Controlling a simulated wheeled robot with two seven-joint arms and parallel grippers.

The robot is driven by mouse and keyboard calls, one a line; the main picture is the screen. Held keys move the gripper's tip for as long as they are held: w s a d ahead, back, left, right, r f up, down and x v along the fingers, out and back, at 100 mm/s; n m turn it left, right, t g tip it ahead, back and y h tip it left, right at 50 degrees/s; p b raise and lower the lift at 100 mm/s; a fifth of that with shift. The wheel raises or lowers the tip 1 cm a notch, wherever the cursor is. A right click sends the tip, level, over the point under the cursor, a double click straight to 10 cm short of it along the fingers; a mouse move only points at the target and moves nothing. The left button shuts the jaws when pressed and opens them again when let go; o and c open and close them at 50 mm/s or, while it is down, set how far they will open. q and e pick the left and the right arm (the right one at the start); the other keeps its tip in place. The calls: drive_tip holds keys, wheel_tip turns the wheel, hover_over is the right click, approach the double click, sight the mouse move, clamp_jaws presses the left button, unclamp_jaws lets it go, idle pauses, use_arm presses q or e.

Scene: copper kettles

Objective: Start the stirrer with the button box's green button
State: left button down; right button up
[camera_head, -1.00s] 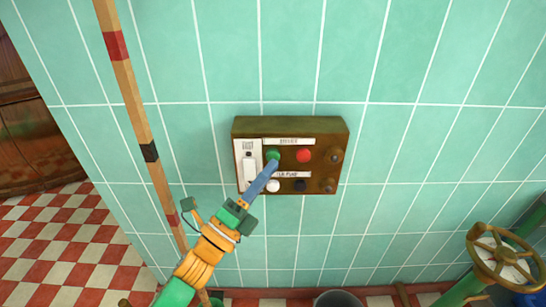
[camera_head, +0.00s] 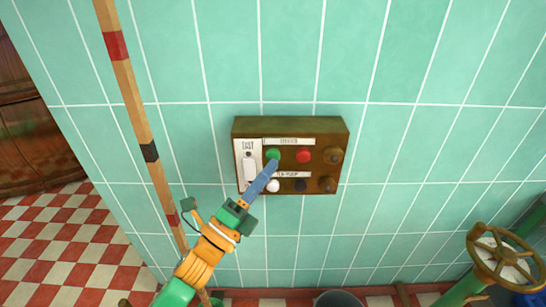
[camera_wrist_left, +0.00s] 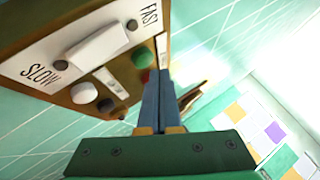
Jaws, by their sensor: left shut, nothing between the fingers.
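The brown button box (camera_head: 290,126) is fixed to the tiled wall. Its green button (camera_head: 273,154) sits at the upper left of the buttons, under a label strip, with a red button (camera_head: 303,156) to its right. My left gripper (camera_head: 274,164) is shut and empty, with its blue fingertips at the lower edge of the green button. My right gripper is not in view.
A white button (camera_head: 273,187) and a black button (camera_head: 300,186) sit below. A white SLOW–FAST slider panel (camera_head: 241,149) is on the box's left. A wooden pole (camera_head: 129,90) stands left, and a valve wheel (camera_head: 502,256) is at lower right.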

use_arm(q)
drive_tip(key=shift+w, duration=0.4)
drive_tip(key=shift+w+b, duration=0.4)
drive_tip(key=shift+w, duration=0.05)
idle(0.6)
drive_tip(key=shift+s, duration=0.15)
idle(0.3)
drive_tip(key=shift+s+p, duration=0.4)
drive_tip(key=shift+s, duration=0.3)
drive_tip(key=s+p, duration=0.1)
drive_tip(key=s, duration=0.4)
drive_tip(key=shift+p, duration=0.35)
